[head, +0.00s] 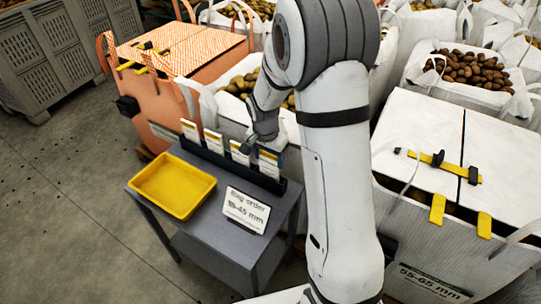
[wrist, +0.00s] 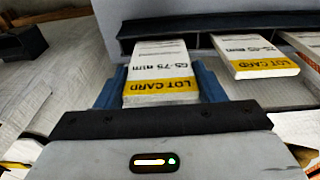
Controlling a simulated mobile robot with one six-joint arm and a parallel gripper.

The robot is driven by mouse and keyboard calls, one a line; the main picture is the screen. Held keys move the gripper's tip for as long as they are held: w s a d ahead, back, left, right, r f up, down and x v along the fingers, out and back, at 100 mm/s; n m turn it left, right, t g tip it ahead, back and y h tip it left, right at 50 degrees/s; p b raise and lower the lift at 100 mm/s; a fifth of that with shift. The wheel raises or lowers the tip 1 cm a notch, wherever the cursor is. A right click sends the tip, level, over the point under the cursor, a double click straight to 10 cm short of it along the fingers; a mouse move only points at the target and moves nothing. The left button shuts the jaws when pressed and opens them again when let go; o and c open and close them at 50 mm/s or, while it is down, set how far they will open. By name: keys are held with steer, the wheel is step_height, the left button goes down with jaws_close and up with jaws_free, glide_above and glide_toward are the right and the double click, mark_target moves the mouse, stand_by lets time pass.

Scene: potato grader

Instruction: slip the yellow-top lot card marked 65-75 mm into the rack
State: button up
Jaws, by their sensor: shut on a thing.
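The yellow-top lot card (wrist: 160,68), marked 65-75 mm, is between the blue fingers of my gripper (wrist: 160,92) in the wrist view, which shows its print upside down. My gripper is shut on it. In the head view my gripper (head: 258,146) is over the right part of the black rack (head: 228,169) on the grey table. Several white cards with yellow tops stand in the rack, such as the left one (head: 190,131). Another lot card (wrist: 258,56) is to the right in the wrist view. I cannot tell whether the held card touches the rack.
A yellow tray (head: 172,187) and a bag order sign (head: 246,209) are on the table (head: 205,232). Large potato bags (head: 475,75) crowd behind and to the right. A lidded white box (head: 430,125) stands right of my arm. The floor at left is clear.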

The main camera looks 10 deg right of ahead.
steer(key=shift+f, duration=0.1)
steer(key=o, duration=1.4)
steer(key=r, duration=0.7)
steer(key=shift+s+a+r, duration=0.35)
steer(key=shift+r, duration=0.05)
steer(key=s+r+n+p, duration=0.1)
steer(key=s+r+n, duration=0.2)
steer(key=s, duration=0.4)
steer(key=s+r+n+t+p, duration=0.1)
steer(key=s+r+n+p, duration=0.1)
steer(key=s+r, duration=0.4)
steer(key=s+r+n+y+p, duration=0.1)
steer(key=s+r+n, duration=0.3)
steer(key=s, duration=0.5)
steer(key=shift+s+d+r+t+p, duration=0.3)
steer(key=shift+d+r+p, duration=0.1)
steer(key=shift+r+p, duration=0.2)
